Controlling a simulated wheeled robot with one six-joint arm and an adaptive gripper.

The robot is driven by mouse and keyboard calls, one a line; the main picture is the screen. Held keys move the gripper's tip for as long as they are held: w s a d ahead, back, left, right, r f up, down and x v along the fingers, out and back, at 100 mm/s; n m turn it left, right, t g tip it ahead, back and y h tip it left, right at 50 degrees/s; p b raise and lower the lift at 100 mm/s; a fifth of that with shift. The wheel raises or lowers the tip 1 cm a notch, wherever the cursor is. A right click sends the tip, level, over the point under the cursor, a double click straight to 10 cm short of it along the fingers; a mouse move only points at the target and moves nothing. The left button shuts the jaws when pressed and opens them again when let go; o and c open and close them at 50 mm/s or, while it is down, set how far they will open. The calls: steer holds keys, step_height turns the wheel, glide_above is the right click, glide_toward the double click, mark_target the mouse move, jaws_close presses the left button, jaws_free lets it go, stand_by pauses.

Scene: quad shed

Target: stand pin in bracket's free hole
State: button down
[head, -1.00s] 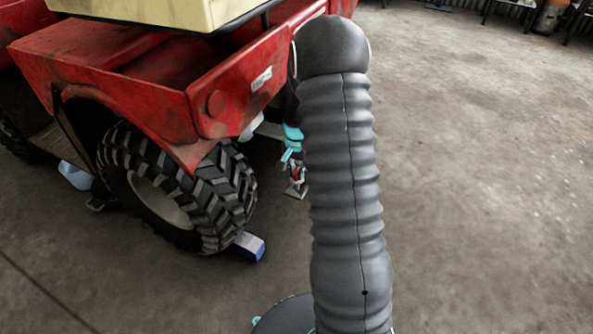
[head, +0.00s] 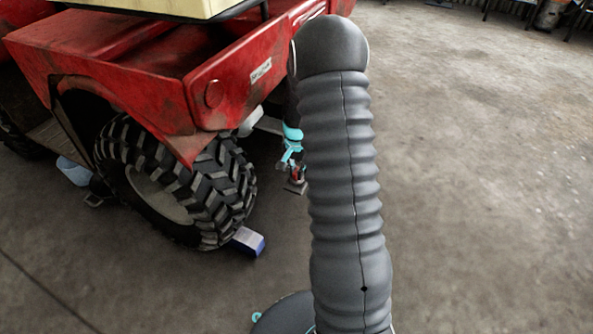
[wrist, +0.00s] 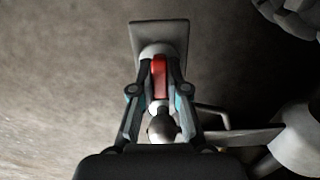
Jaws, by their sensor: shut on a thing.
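My gripper (wrist: 158,90) is shut around a narrow piece with a red band (wrist: 159,76) and pale ends, which I take to be the pin. In the head view my gripper (head: 294,172) hangs behind the quad's rear wheel, partly hidden by my arm. A dark rounded knob (wrist: 162,129) shows between the finger bases; I cannot tell if it belongs to the pin. A flat grey plate (wrist: 160,33) lies beyond the fingertips. A grey bar (wrist: 232,136), perhaps the bracket, juts from the right beside my gripper; it also shows under the quad (head: 268,125). No hole is visible.
The red quad (head: 150,75) fills the left of the head view, its rear tyre (head: 225,190) close to my gripper. A blue and white block (head: 249,241) lies against the tyre.

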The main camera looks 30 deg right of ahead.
steer(key=shift+f+b, duration=0.45)
steer(key=shift+f, duration=0.35)
steer(key=c, duration=1.1)
jaws_free()
step_height(320, 180, up, 12)
steer(key=shift+r, duration=0.1)
